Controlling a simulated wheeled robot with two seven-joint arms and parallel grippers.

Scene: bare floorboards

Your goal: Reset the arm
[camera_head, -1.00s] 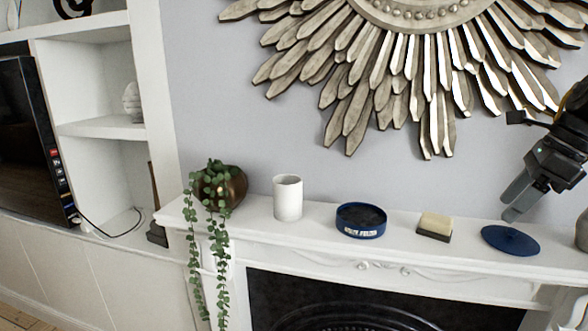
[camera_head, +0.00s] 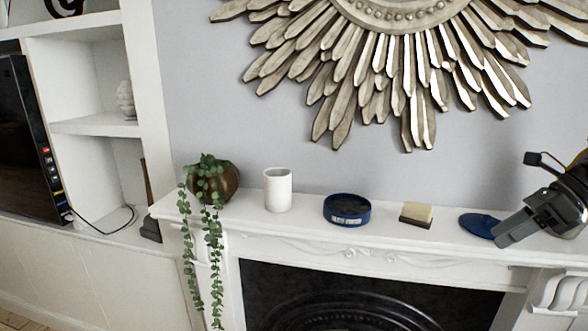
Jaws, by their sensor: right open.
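My right gripper (camera_head: 506,232) comes in from the right edge, low over the right part of the white mantel shelf. It is open, with nothing seen between its fingers. Its fingers cover the right side of a flat blue lid (camera_head: 477,225) that lies on the shelf; I cannot tell whether they touch it. My left gripper is out of view.
On the mantel shelf (camera_head: 305,223) stand a trailing plant in a brown pot (camera_head: 229,181), a white cup (camera_head: 278,190), a round blue tin (camera_head: 347,210) and a cream-and-dark block (camera_head: 416,215). A sunburst mirror (camera_head: 405,75) hangs above. Shelving (camera_head: 95,125) stands left.

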